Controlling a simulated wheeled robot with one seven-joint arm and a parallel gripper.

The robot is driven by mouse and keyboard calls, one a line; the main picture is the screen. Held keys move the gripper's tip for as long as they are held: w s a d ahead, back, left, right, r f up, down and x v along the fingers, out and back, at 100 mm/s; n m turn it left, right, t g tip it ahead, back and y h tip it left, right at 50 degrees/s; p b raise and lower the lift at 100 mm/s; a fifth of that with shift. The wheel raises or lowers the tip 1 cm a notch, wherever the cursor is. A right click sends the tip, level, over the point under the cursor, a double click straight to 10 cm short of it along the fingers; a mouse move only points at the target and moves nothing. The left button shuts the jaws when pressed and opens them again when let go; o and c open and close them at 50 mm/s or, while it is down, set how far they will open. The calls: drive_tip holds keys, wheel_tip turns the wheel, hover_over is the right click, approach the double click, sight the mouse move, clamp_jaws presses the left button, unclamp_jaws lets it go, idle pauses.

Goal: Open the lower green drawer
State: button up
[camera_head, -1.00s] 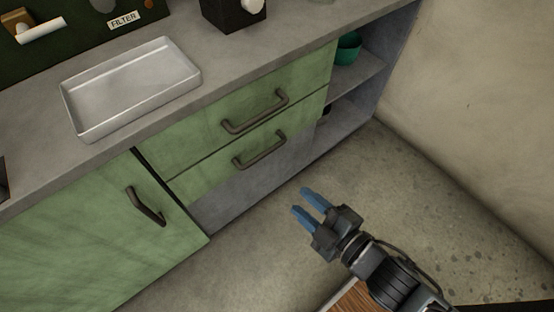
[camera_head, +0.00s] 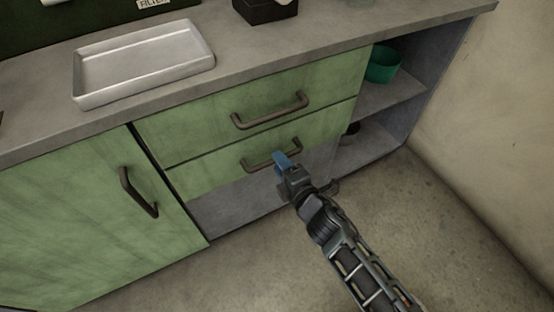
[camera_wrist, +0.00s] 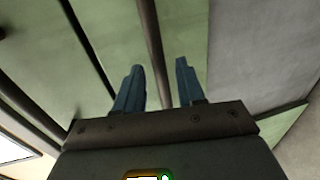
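The lower green drawer (camera_head: 215,172) appears closed, beneath a taller green drawer (camera_head: 220,118). Its dark bar handle (camera_head: 255,162) runs across the front, and my gripper hides part of it. My gripper (camera_head: 282,160) has its blue fingertips at the right half of this handle. In the wrist view the two blue fingers (camera_wrist: 157,82) are apart. The handle bar (camera_wrist: 151,42) runs between them in the picture. I cannot tell whether the fingers touch it.
The upper drawer's handle (camera_head: 270,110) is just above my gripper. A green cabinet door (camera_head: 85,205) is at left. Open shelves with a teal bowl (camera_head: 383,65) are at right. A metal tray (camera_head: 145,62) lies on the counter (camera_head: 325,38). The floor (camera_head: 225,280) in front is clear.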

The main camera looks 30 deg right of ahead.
drive_tip(key=shift+w+f, duration=0.15)
drive_tip(key=shift+w, duration=0.55)
drive_tip(key=shift+w+f, duration=0.15)
drive_tip(key=shift+w, duration=0.5)
drive_tip(key=shift+c, duration=0.2)
clamp_jaws()
